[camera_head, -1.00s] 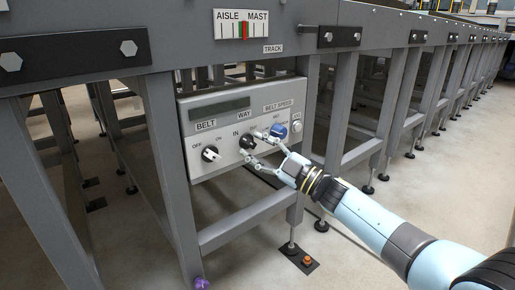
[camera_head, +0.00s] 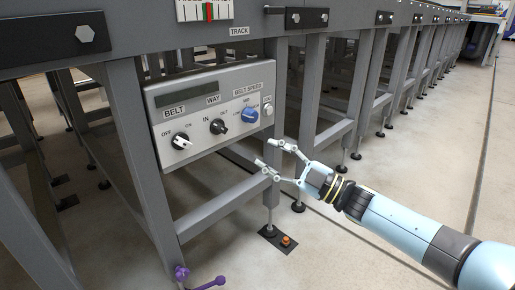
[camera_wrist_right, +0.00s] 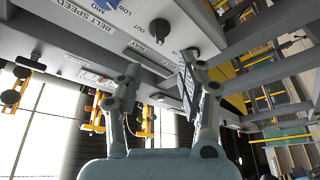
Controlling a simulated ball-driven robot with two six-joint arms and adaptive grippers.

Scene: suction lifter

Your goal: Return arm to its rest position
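My right gripper (camera_head: 266,153) hangs in free air to the lower right of the grey control panel (camera_head: 200,152), apart from it. Its two fingers are spread with nothing between them. In the right wrist view the gripper (camera_wrist_right: 158,72) is also open and empty, with the panel beyond the fingertips. My right arm reaches in from the lower right. The panel carries a BELT knob (camera_head: 181,142), a WAY knob (camera_head: 219,127) and a blue BELT SPEED knob (camera_head: 250,115). The WAY knob also shows in the right wrist view (camera_wrist_right: 160,30). My left gripper is not in view.
Grey frame legs (camera_head: 306,95) stand behind and beside the gripper. A purple handle (camera_head: 208,284) sticks out low at the left. An orange-topped foot bolt (camera_head: 286,241) is on the floor. Open floor (camera_head: 430,160) lies to the right.

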